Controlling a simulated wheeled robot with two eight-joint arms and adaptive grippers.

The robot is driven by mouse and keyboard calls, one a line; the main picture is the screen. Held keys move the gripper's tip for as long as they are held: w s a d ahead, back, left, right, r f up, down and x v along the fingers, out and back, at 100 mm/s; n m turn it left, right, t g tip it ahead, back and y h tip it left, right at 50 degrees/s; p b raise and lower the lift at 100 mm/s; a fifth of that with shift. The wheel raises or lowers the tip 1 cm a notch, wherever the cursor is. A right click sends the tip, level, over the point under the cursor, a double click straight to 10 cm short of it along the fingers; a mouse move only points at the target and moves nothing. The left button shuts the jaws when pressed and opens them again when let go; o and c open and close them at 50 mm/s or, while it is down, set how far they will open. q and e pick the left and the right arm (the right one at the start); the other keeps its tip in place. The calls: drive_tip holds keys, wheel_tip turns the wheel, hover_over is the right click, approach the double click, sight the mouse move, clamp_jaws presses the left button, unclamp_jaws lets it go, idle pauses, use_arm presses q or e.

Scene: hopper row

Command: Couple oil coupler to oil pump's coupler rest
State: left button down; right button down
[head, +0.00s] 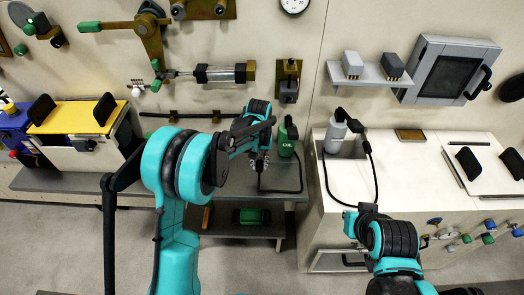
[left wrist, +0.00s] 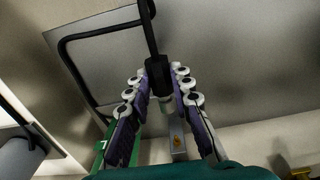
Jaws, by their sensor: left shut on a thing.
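My left gripper (head: 260,162) is just left of the green oil pump (head: 286,142), which has white OIL lettering. In the left wrist view, my left gripper (left wrist: 157,92) is shut on the oil coupler (left wrist: 158,72), a black body with a pale tip and a black hose running up from it. A grey upright piece (left wrist: 177,140) with an orange-brown spot, perhaps the coupler rest, shows just beyond the tip. I cannot tell whether they touch. Part of the green pump (left wrist: 112,150) shows at lower left. My right arm is at lower right; its gripper does not show.
The pump stands on a grey bench (head: 230,180) with a lower shelf. A wall panel with valves and a cylinder (head: 222,73) is behind.

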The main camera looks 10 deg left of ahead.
use_arm(q)
drive_tip(key=shift+a+f, duration=0.1)
drive_tip(key=shift+f, duration=0.4)
drive_tip(key=shift+w+a, duration=0.15)
drive_tip(key=shift+w, duration=1.25)
drive_tip(key=shift+w+a, duration=0.1)
drive_tip(key=shift+w, duration=1.3)
drive_tip(key=shift+w, duration=0.15)
drive_tip(key=shift+w+a, duration=0.15)
drive_tip(key=shift+w, duration=1.05)
drive_tip(key=c, duration=1.3)
unclamp_jaws()
